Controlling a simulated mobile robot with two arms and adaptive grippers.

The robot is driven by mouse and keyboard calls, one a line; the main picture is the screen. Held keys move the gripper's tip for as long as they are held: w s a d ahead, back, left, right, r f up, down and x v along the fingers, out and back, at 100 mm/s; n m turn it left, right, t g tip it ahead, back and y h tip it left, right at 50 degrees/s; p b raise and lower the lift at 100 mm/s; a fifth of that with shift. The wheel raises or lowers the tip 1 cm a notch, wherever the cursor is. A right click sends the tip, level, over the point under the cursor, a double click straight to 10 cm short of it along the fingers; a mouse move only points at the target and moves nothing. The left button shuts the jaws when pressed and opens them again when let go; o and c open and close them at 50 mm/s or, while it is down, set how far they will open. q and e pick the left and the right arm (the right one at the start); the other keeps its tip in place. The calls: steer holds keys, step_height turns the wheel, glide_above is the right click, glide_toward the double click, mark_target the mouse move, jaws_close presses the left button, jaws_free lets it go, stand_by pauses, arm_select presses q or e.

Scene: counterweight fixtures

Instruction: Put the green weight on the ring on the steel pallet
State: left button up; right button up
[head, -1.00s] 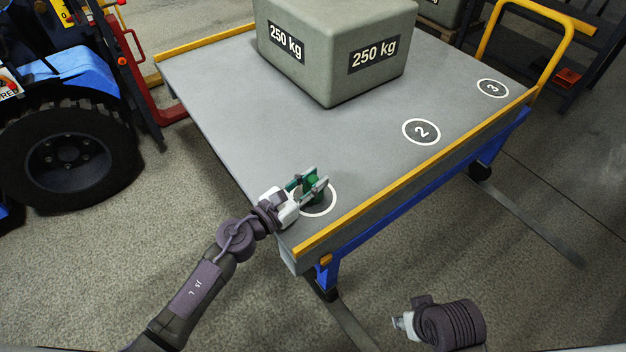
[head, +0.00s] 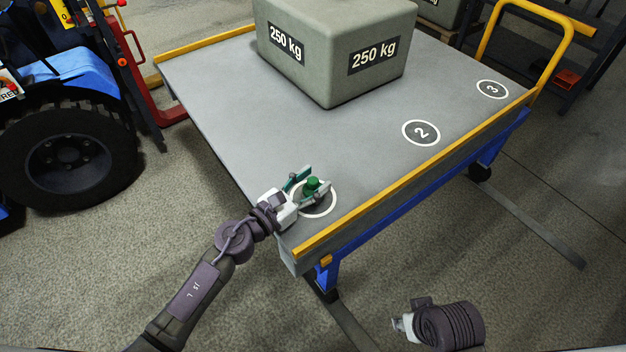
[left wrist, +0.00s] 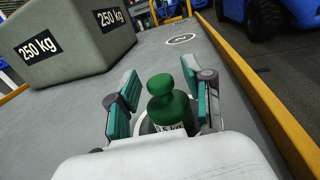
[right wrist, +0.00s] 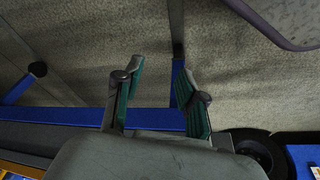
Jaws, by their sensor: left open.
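The green weight (head: 313,184) stands upright on the near-corner ring (head: 330,208) of the steel pallet (head: 220,110). The ring's number is hidden. My right gripper (right wrist: 158,95) is open and empty, away from the pallet top.
A large grey 250 kg block (head: 335,50) stands at the back of the pallet. Rings 2 (head: 421,132) and 3 (head: 491,89) are bare. A yellow rail (head: 420,165) runs along the right edge. A blue vehicle with a big tyre (head: 70,155) stands at left.

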arm_select(q)
steer(key=b+v, duration=0.1)
steer(key=v, duration=0.9)
steer(key=shift+s+a+f, duration=0.15)
steer(key=shift+s+a, duration=0.45)
steer(key=shift+w+a+r+n, duration=0.15)
steer(key=shift+r+n, duration=0.2)
steer(key=shift+n, duration=0.05)
steer(key=a+n+t+y, duration=0.1)
steer(key=a+n+y, duration=0.6)
steer(key=n, duration=0.7)
steer(key=a+n+t+y, duration=0.1)
steer(key=a+n+y, duration=0.6)
steer(key=n, duration=0.7)
steer(key=s+f+n+g, duration=0.3)
steer(key=s+n, duration=0.1)
steer(key=s, duration=0.2)
steer(key=s+d+f+n+g+h, duration=0.1)
steer(key=s+f+n+g, duration=0.2)
steer(key=s+n+g, duration=0.1)
steer(key=s+d+f+n+g, duration=0.1)
steer(key=s+f+n+g, duration=0.2)
steer(key=s+n, duration=0.3)
steer(key=s+g, duration=0.1)
steer(key=s, duration=0.2)
steer(key=shift+f, duration=0.2)
arm_select(e)
steer(key=v, duration=0.5)
steer(key=shift+d+r, duration=0.1)
steer(key=shift+r, duration=0.15)
